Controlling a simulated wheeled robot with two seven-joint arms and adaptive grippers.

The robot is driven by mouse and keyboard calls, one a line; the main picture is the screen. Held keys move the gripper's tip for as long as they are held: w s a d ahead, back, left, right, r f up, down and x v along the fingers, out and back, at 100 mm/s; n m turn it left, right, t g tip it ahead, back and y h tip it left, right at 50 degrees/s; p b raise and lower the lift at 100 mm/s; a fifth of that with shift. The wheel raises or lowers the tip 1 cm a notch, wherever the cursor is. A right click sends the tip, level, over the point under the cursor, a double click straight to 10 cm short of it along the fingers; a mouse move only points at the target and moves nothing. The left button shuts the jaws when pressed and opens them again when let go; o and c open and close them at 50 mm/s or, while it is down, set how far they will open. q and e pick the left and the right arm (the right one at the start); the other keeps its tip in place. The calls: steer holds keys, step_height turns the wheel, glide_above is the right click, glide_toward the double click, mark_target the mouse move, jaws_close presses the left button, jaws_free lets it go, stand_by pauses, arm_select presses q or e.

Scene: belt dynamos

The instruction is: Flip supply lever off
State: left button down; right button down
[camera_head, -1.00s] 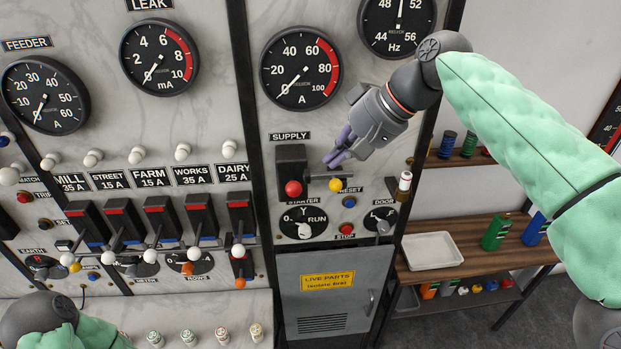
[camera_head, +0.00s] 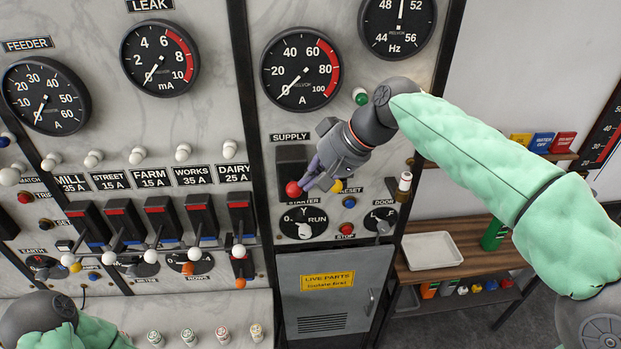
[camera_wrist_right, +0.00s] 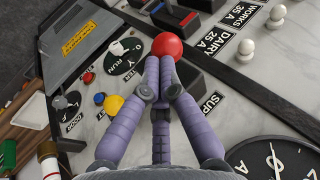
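The supply lever's red ball knob (camera_head: 293,189) sits low on the front of a black switch box (camera_head: 290,158) under the SUPPLY label (camera_head: 290,137). My right gripper (camera_head: 307,186) is at the knob's right side, its fingers pointing down and left. In the right wrist view the purple fingertips (camera_wrist_right: 159,62) are drawn together, with the red knob (camera_wrist_right: 167,46) just beyond them. The tips look very near or touching the knob; contact is not certain. The fingers are not around it. The lever's arm is largely hidden by the gripper. My left gripper is out of view.
A yellow knob (camera_head: 338,186) and blue reset button (camera_head: 349,202) lie close to the right of my gripper. The starter dial (camera_head: 303,222) is just below. A row of feeder switches (camera_head: 160,215) stands to the left. A white tray (camera_head: 432,250) rests on a wooden shelf.

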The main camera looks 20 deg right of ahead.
steer(key=s+f+n+t+b, duration=0.2)
steer(key=f+t+b, duration=0.5)
steer(key=b, duration=1.5)
step_height(320, 180, down, 2)
steer(key=shift+s+a+f+n+h, duration=0.1)
steer(key=shift+s+a+n+h, duration=0.25)
steer(key=shift+s, duration=0.15)
steer(key=shift+r+p, duration=0.5)
steer(key=shift+r, duration=0.35)
